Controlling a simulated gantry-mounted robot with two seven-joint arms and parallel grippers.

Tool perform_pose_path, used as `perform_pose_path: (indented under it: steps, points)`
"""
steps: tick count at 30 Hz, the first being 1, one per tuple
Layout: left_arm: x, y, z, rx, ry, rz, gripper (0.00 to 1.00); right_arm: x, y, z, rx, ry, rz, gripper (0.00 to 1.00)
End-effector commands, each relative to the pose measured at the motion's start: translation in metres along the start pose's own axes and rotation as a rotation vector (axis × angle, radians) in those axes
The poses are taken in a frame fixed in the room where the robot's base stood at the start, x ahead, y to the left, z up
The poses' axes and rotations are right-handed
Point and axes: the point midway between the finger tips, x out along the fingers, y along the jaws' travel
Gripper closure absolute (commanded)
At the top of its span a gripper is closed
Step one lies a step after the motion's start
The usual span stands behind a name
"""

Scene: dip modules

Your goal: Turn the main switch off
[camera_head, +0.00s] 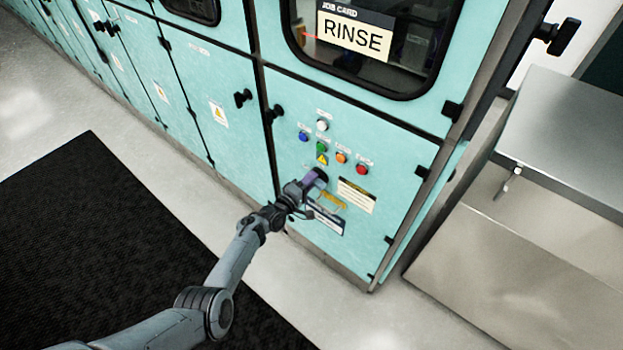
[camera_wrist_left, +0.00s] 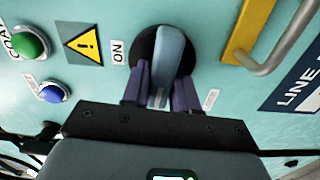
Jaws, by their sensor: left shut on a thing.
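The main switch (camera_wrist_left: 172,50) is a rotary switch with a blue-grey lever on a round black base, set in the teal cabinet front. In the left wrist view its lever stands roughly upright in the picture, with an "ON" label (camera_wrist_left: 118,52) to its left and a small unreadable label (camera_wrist_left: 210,99) at its lower right. My left gripper (camera_wrist_left: 160,92) has its two purple fingers on either side of the lever and is shut on it. In the head view my left gripper (camera_head: 315,181) is at the panel and hides most of the switch. My right gripper is not in view.
Coloured buttons, including a red one (camera_head: 362,169), and a yellow warning sign (camera_head: 322,159) sit above the switch. A yellow bracket (camera_wrist_left: 245,30) with a grey bar (camera_wrist_left: 278,62) juts out close beside it. A metal bench (camera_head: 560,135) stands right. A black mat (camera_head: 90,230) covers the floor.

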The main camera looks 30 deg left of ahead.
Motion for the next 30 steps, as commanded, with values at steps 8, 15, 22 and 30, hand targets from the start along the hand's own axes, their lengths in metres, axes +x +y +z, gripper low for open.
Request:
perform_pose_path:
  steps: [8, 15, 22, 30]
  points:
    - [-0.0001, -0.0011, 0.0004, -0.075, 0.0, 0.0, 1.0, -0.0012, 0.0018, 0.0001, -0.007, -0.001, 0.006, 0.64]
    - [-0.0002, -0.0014, 0.0003, -0.088, 0.0, 0.0, 1.0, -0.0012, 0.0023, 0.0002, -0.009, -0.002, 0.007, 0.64]
    - [-0.0002, -0.0015, 0.0003, -0.087, 0.0, -0.001, 1.0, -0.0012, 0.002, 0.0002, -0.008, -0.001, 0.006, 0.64]
    - [-0.0001, -0.0013, 0.0001, -0.086, 0.0, 0.0, 0.51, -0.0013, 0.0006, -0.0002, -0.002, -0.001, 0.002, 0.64]
